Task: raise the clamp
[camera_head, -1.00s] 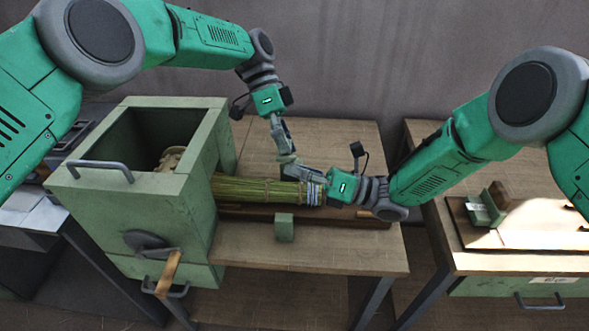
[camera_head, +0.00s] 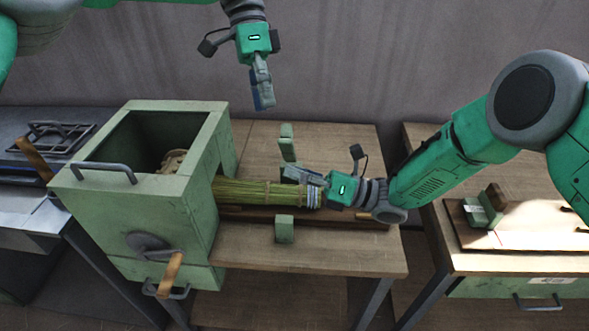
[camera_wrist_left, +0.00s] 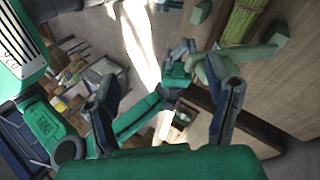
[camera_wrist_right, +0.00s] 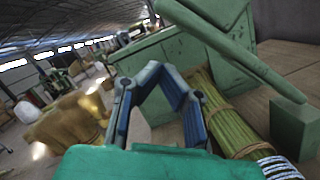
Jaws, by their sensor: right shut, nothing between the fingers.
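The green clamp (camera_head: 287,141) stands at the back side of the straw bundle (camera_head: 262,193), its bar tilted up; its lower part is partly hidden by my right gripper. In the right wrist view the clamp bar (camera_wrist_right: 235,52) slants above the bundle, apart from it. My left gripper (camera_head: 264,104) hangs above and left of the clamp, empty; the left wrist view shows its fingers spread apart (camera_wrist_left: 168,98). My right gripper (camera_head: 296,174) is shut and empty, just over the bundle's bound right end, close to the clamp.
A green box (camera_head: 135,225) with an open top and a crank (camera_head: 170,272) holds the bundle's left end. A small green block (camera_head: 284,229) stands at the front of the wooden table (camera_head: 330,248). A second table (camera_head: 462,255) is at right.

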